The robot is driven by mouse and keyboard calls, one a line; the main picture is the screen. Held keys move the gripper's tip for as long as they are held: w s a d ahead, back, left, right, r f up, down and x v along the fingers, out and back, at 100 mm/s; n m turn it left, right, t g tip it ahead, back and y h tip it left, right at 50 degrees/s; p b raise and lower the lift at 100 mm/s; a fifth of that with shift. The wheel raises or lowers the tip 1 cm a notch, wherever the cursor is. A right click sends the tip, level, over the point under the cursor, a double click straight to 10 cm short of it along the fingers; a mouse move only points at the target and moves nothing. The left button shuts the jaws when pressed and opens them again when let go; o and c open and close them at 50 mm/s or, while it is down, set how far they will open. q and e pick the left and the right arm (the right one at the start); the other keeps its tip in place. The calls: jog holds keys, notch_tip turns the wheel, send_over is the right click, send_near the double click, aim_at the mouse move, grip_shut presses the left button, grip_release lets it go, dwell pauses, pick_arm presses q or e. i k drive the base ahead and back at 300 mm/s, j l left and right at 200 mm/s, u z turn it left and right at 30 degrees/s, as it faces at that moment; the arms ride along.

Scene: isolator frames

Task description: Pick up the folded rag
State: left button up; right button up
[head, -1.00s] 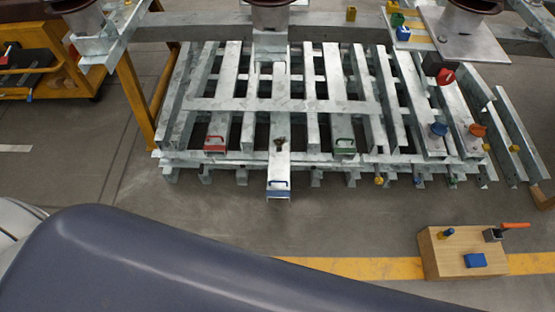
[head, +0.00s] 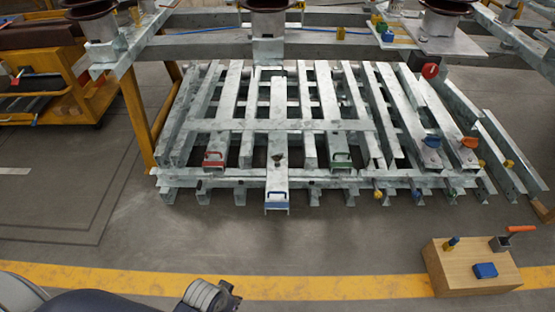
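My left arm comes in along the bottom edge from the left. Its end, with what looks like my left gripper (head: 222,294), is cut off by the frame, so I cannot tell whether it is open. It is well left of the wooden block, apart from it. My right gripper is not in view.
A galvanised steel frame stack (head: 300,125) fills the middle. A yellow cart (head: 75,100) stands at left. The floor in front is clear, with a yellow line (head: 340,288).

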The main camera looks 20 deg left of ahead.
aim_at(487, 269)
jog(key=k+z, duration=0.1)
jog(key=z, duration=1.4)
jog(key=i+l, duration=0.35)
jog(key=i, duration=0.2)
jog(key=u, duration=0.05)
